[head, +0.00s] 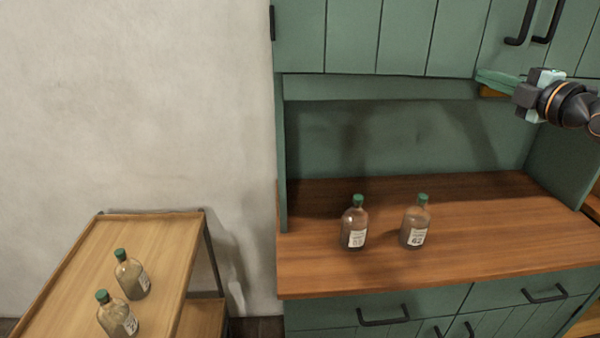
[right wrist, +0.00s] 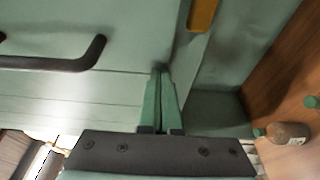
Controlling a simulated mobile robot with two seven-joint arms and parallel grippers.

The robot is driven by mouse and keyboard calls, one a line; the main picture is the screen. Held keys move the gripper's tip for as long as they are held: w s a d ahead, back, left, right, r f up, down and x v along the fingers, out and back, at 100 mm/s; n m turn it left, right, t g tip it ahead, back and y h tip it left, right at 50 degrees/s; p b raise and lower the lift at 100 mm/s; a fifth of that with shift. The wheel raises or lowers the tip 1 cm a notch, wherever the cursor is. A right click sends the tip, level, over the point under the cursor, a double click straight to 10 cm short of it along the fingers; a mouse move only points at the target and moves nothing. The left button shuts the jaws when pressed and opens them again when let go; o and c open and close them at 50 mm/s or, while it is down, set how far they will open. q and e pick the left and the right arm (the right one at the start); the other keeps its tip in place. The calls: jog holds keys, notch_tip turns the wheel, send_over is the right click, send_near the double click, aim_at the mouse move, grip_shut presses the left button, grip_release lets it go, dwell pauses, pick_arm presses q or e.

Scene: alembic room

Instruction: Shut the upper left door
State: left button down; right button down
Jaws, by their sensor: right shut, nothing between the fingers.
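The upper left door (head: 350,35) is a green planked panel on the upper part of the green cabinet, with a dark hinge at its left edge. Its black bar handle (head: 521,25) sits near its right edge. The door looks flush or nearly flush with its neighbour; a small gap cannot be ruled out. My right gripper (head: 482,77) is shut and empty at the door's lower edge, below the handle. In the right wrist view, its green fingers (right wrist: 161,75) are together close to the door's underside; contact cannot be told. A black handle (right wrist: 60,62) shows there at left. My left gripper is out of view.
The upper right door's handle (head: 549,22) is close beside. Two bottles (head: 355,224) (head: 415,222) stand on the wooden counter (head: 340,280) below. A wooden cart (head: 165,235) with two bottles (head: 130,275) (head: 116,315) stands at lower left. The alcove above the counter is otherwise clear.

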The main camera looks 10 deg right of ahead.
jog(key=shift+w+d, duration=0.25)
jog(key=shift+w, duration=0.5)
dwell(0.3)
